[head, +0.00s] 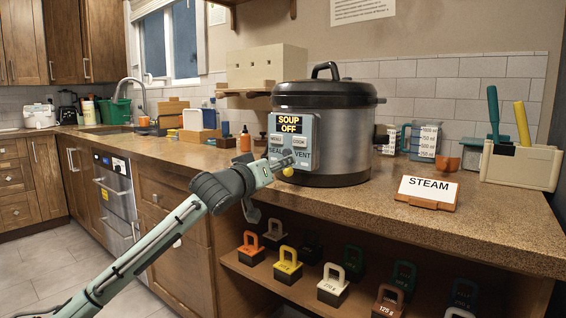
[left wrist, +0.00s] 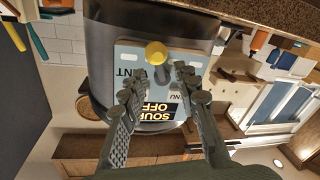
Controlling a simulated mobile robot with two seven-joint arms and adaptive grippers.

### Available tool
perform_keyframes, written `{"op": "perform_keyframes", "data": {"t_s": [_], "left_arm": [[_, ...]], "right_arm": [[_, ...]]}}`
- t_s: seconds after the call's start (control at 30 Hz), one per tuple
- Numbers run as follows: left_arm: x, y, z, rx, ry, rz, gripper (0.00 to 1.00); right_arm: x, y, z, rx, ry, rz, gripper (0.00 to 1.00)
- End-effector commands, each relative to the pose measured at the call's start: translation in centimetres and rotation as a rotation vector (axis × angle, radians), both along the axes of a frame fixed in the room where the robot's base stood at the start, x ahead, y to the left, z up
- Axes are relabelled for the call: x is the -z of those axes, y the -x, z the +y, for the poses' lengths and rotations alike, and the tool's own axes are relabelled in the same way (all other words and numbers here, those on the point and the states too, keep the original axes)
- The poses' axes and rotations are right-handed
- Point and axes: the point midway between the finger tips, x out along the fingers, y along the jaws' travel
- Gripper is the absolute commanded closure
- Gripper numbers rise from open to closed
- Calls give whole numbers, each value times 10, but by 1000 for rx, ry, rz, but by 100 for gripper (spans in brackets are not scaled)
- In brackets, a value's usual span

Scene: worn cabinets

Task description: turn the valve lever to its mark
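A dark pressure cooker (head: 333,110) stands on the counter. Its grey front panel (head: 302,150) has a display reading SOUP OFF and the labels SEAL and VENT. A yellow ball knob (head: 288,172), apparently the valve lever's end, shows low on the panel; the lever's angle is hard to read. My left gripper (head: 285,160) is at the panel, close to the knob. In the left wrist view, seen upside down, the fingers are apart, and the yellow knob (left wrist: 156,52) lies just beyond the gap between them. The SEAL label is hidden there. My right gripper is not in view.
A STEAM card (head: 428,190) stands right of the cooker. A small orange bottle (head: 245,139) stands left of the cooker. A shelf below holds several handled weights (head: 333,287).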

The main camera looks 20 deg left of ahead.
Motion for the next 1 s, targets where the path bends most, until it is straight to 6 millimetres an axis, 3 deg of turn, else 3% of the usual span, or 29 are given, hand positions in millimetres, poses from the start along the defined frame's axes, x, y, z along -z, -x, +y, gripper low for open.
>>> {"op": "perform_keyframes", "data": {"t_s": [0.13,0.43,0.7,1.0], "left_arm": [[0,-14,-2,0,-1,0,69],[0,-17,-3,0,-2,0,69],[0,-17,-3,-1,-2,0,100],[0,-17,-3,-1,-7,-2,100]], "right_arm": [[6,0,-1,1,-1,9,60],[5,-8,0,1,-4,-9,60],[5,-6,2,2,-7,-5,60],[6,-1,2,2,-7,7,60]]}}
